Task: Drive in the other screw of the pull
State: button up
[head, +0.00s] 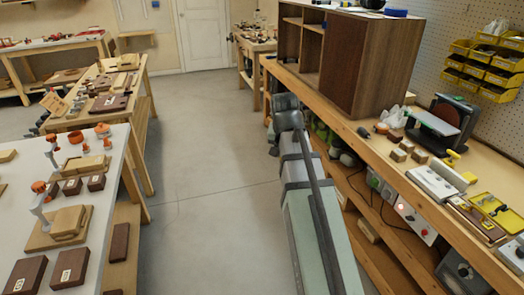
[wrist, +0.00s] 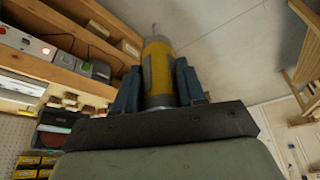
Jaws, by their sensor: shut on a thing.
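My gripper (wrist: 158,82) is shut on a yellow cylindrical tool (wrist: 157,68), seen in the wrist view between two dark blue fingers. The tool has a grey band at its base and a narrow grey tip pointing away from my palm. It looks like a powered screwdriver. The brown wooden cabinet (head: 375,65) stands on the right bench in the head view, with open compartments on its left part and a plain brown panel on its right. I cannot make out the pull or its screws in either view. My gripper's fingers are not clear in the head view.
The right bench (head: 455,215) carries wood blocks (head: 400,150), a disc sander (head: 440,120) and yellow trays (head: 490,205). Yellow bins (head: 485,65) hang on the pegboard. A white table (head: 100,215) with clamps and blocks stands left. The floor (head: 215,180) between is clear.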

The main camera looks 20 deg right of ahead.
jog(key=s+d+f+m+g, duration=0.1)
jog(key=s+d+m, duration=0.4)
jog(key=d, duration=1.5)
jog(key=s+d+f+m+g+h, duration=0.1)
jog(key=s+d+m, duration=0.4)
jog(key=s+d, duration=0.9)
jog(key=s+d+f+m+g+h, duration=0.1)
jog(key=s+d+m, duration=0.4)
jog(key=d, duration=2.2)
jog(key=shift+s+d+f+m+g, duration=0.4)
jog(key=shift+s+g, duration=0.8)
jog(key=shift+s, duration=1)
jog(key=shift+a+f, duration=0.15)
jog(key=shift+f, duration=0.05)
jog(key=shift+f, duration=2.35)
jog(key=shift+f, duration=0.7)
jog(key=shift+r, duration=0.2)
